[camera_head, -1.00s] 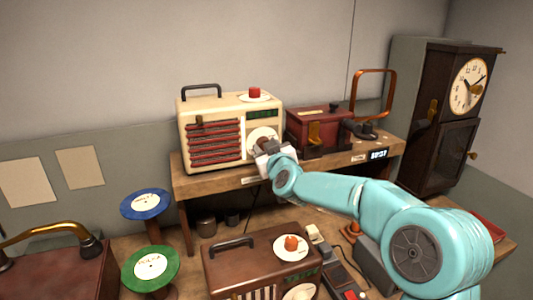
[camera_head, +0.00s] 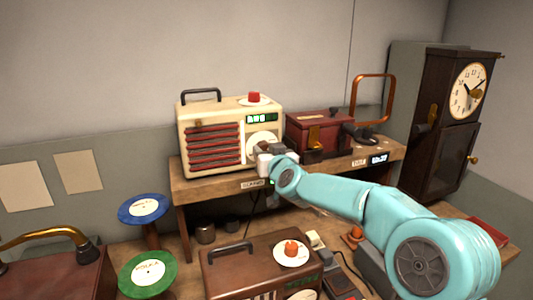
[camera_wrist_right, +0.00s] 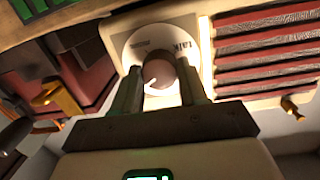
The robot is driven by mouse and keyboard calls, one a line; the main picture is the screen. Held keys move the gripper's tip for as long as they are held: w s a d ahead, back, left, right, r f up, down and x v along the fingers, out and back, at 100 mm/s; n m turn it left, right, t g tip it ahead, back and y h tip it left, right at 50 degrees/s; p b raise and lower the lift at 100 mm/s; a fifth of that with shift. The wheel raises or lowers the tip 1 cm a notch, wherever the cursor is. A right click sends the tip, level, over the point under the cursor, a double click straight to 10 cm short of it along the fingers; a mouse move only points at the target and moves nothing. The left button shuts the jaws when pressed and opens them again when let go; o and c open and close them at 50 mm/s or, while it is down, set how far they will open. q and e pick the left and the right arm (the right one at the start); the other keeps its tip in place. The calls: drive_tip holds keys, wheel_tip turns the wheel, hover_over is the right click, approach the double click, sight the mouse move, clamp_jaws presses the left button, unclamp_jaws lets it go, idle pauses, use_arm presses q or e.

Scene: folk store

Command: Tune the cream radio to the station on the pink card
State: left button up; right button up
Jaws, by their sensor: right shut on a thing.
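The cream radio (camera_head: 215,115) stands on the raised wooden shelf. It has red grille slats, a red knob (camera_head: 253,97) on a white disc on top and a small green display (camera_head: 262,118) with lit characters too small to read. My right gripper (camera_head: 270,158) is at the radio's front dial. In the wrist view the right gripper (camera_wrist_right: 160,80) is shut on the brown round tuning knob (camera_wrist_right: 158,72), in front of a white dial plate (camera_wrist_right: 138,45) lettered "TALK". I see no card that is clearly pink. My left gripper is out of view.
A dark red box (camera_head: 318,133) stands right of the radio, and a tall clock (camera_head: 455,115) farther right. A brown radio (camera_head: 240,265) sits below. Blue (camera_head: 142,207) and green (camera_head: 148,272) record discs stand at left. Two beige sheets (camera_head: 25,187) hang on the wall.

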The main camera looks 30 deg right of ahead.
drive_tip(key=shift+f, duration=0.1)
drive_tip(key=o, duration=1.1)
drive_tip(key=shift+c, duration=0.2)
drive_tip(key=shift+s, duration=0.1)
drive_tip(key=b+v, duration=0.1)
drive_tip(key=v, duration=1.5)
drive_tip(key=shift+s+a+r, duration=0.1)
drive_tip(key=shift+a+r, duration=0.05)
drive_tip(key=shift+r, duration=0.1)
